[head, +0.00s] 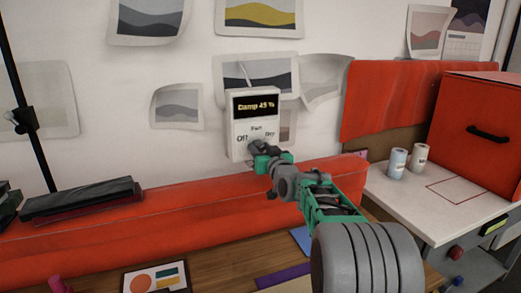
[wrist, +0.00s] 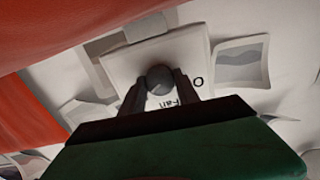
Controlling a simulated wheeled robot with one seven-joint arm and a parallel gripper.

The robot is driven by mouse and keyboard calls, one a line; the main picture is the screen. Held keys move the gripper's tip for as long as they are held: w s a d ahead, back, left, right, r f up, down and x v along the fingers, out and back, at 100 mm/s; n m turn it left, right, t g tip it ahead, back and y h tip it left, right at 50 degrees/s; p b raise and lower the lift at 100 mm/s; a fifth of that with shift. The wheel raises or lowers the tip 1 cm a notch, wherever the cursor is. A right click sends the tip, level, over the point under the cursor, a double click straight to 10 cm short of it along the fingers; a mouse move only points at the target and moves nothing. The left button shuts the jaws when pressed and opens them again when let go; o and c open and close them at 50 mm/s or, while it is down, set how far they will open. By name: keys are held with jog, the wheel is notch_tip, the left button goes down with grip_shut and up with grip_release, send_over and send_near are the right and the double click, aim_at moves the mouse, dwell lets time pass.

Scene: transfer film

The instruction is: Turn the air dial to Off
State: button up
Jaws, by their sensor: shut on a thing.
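The air dial is a round grey knob (wrist: 160,79) low on the front of a white wall unit (head: 238,118). The unit's dark display (head: 255,105) reads "Damp 45 %". In the head view, labels around the dial read "Off" at left, "Fan" at top and what looks like "Dry" at right. My gripper (head: 257,147) reaches up to the dial and covers much of it there. In the wrist view, my gripper's dark fingers (wrist: 159,90) stand on both sides of the knob, shut on it. I cannot tell which label the dial points to.
An orange-red padded ledge (head: 130,228) runs below the unit. Paper prints (head: 177,106) hang on the wall around it. At right, a white worktop (head: 440,187) holds two small cylinders (head: 397,163) and an orange-red box (head: 480,130). A dark flat case (head: 80,197) lies at left.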

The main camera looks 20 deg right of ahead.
grip_shut()
